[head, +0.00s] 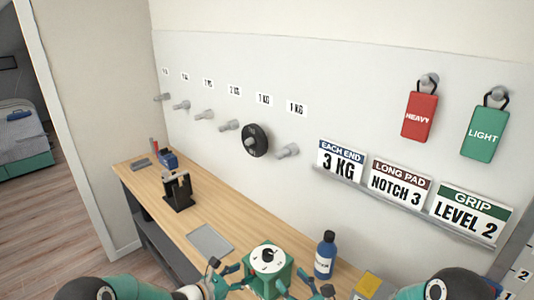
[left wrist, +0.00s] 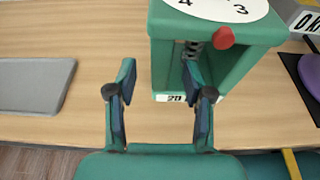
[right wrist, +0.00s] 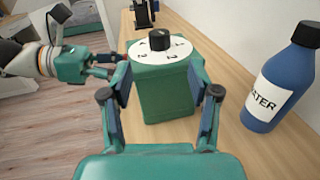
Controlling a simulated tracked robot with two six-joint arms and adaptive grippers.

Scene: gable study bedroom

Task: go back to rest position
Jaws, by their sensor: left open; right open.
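My left gripper (head: 222,273) is open at the near edge of the wooden bench, at the left side of a green box with a white numbered dial (head: 269,263). In the left wrist view its fingers (left wrist: 160,85) are apart and empty, with the green box (left wrist: 262,70) just beyond them. My right gripper (head: 305,292) is open near the right side of the same box. In the right wrist view its fingers (right wrist: 158,90) are apart, and the green box (right wrist: 165,92) stands between and beyond them; I cannot tell whether they touch it.
A blue water bottle (head: 325,255) stands right of the box. A grey pad (head: 210,239) and a black stand (head: 178,191) are on the bench (head: 215,200). Wall pegs hold a black disc (head: 255,140), a red tag (head: 420,116) and a green tag (head: 484,133).

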